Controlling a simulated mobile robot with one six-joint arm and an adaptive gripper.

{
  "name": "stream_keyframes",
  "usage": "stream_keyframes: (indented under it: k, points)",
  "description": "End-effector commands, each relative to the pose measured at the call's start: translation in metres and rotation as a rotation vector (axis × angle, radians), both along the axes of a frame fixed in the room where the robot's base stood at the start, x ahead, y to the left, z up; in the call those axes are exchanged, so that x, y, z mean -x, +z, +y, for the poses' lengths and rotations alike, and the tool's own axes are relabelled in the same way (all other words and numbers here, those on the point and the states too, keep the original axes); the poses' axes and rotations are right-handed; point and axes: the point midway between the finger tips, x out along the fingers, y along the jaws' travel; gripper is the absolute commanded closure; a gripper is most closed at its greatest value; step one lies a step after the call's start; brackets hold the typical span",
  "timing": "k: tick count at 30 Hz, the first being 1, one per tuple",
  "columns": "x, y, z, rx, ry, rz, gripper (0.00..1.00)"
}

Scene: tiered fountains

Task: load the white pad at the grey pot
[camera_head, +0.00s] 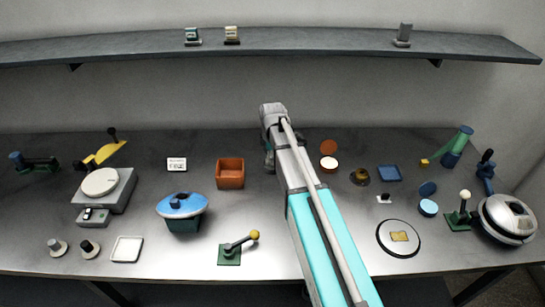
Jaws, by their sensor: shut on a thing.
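A round grey pot (514,222) with a shiny domed lid and a dark top stands at the far right of the table. A white square pad (127,249) with a thin rim lies at the front left, and it looks empty. A much smaller white square (384,199) with a dark bit on it lies right of my arm. I cannot tell which of the two is the task's pad. My arm reaches over the middle of the table and bends down at its far end. My gripper and anything in it are hidden behind the arm.
A lever with a white knob (465,196) stands close left of the pot. A round plate (381,244) with a tan piece lies nearer my arm. An orange box (230,178), a blue-lidded pot (181,206) and a yellow-knobbed lever (253,235) stand left of my arm. A shelf (300,43) spans the back.

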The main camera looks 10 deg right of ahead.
Motion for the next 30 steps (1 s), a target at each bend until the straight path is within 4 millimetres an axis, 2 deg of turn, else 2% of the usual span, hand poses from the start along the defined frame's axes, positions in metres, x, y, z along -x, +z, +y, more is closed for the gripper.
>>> stream_keyframes:
  k: [30]
  points:
    - [0.0, -0.0088, -0.0007, 0.0, -0.001, 0.0, 0.87]
